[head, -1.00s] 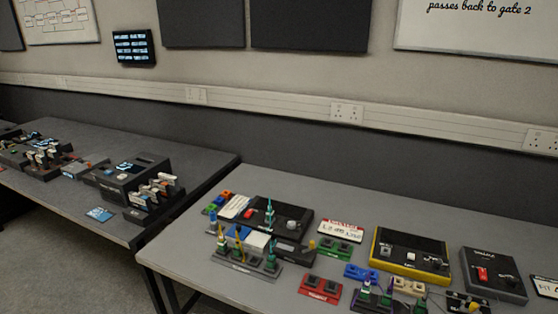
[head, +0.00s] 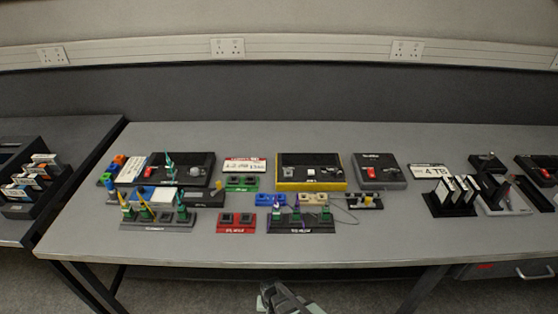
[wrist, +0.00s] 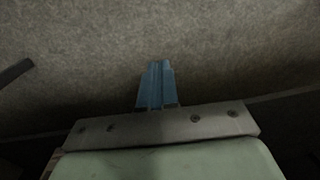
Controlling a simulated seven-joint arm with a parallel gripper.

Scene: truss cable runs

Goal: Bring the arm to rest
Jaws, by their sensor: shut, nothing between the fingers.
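My gripper (wrist: 157,64) shows in the wrist view with its two blue fingers together and nothing between them. It points over bare, speckled grey floor. In the head view, part of my arm (head: 285,299) shows at the bottom edge, in front of the table and below its front edge. It is apart from everything on the table. The fingertips cannot be made out in the head view.
The grey table (head: 400,236) holds a yellow-edged box (head: 284,185), a red block (head: 236,223), a green block (head: 241,183), a rack of upright cards (head: 452,208) and several other devices. A second table (head: 75,135) stands at the left. The table's front strip is clear.

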